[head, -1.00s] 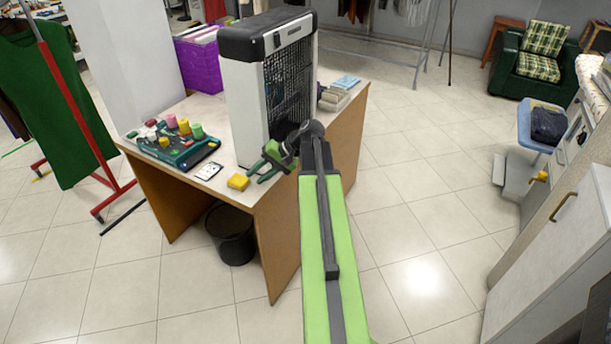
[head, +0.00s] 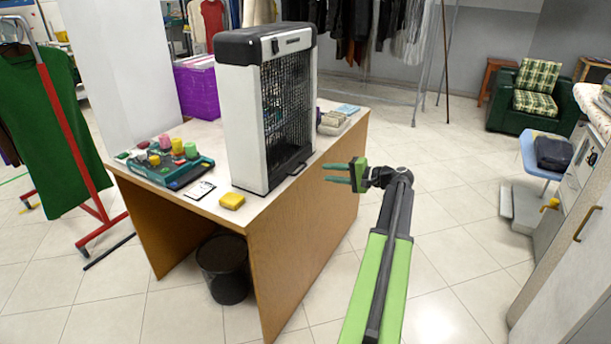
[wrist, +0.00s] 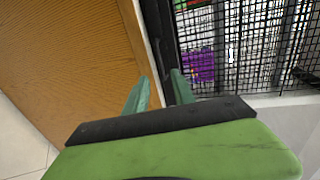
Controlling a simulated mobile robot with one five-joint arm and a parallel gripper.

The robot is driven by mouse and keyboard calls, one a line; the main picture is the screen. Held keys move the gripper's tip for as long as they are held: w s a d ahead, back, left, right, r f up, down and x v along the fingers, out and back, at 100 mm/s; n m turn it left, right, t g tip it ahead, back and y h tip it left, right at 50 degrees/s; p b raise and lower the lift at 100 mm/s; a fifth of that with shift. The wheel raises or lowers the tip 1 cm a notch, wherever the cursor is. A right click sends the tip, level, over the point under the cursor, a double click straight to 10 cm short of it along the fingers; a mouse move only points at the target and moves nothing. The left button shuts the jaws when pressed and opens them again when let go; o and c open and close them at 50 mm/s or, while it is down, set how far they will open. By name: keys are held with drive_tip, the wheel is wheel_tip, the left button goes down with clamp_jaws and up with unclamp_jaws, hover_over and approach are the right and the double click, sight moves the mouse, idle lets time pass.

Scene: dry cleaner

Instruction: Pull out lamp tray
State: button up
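A tall white and black lamp unit (head: 243,115) with a mesh front stands upright on the table. The lamp tray seems to be the dark strip along its base (head: 290,168), with a small tab or handle at its right part. In the wrist view the dark base strip (wrist: 158,35) runs up from between my fingertips, beside the mesh. My gripper (head: 338,173) is right of the unit, fingers pointing left toward its base, apart from it. The fingers are parted, and in the wrist view the gap (wrist: 159,90) holds nothing clearly visible.
The table (head: 310,215) has a wooden side panel facing my arm. A yellow block (head: 232,201), a card (head: 199,190) and a teal tray of spools (head: 170,162) lie left of the unit. Grey stacked items (head: 333,122) lie behind it.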

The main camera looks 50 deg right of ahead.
drive_tip(key=b+x, duration=0.1)
drive_tip(key=x, duration=0.9)
drive_tip(key=shift+b, duration=0.35)
drive_tip(key=shift+c, duration=0.4)
clamp_jaws()
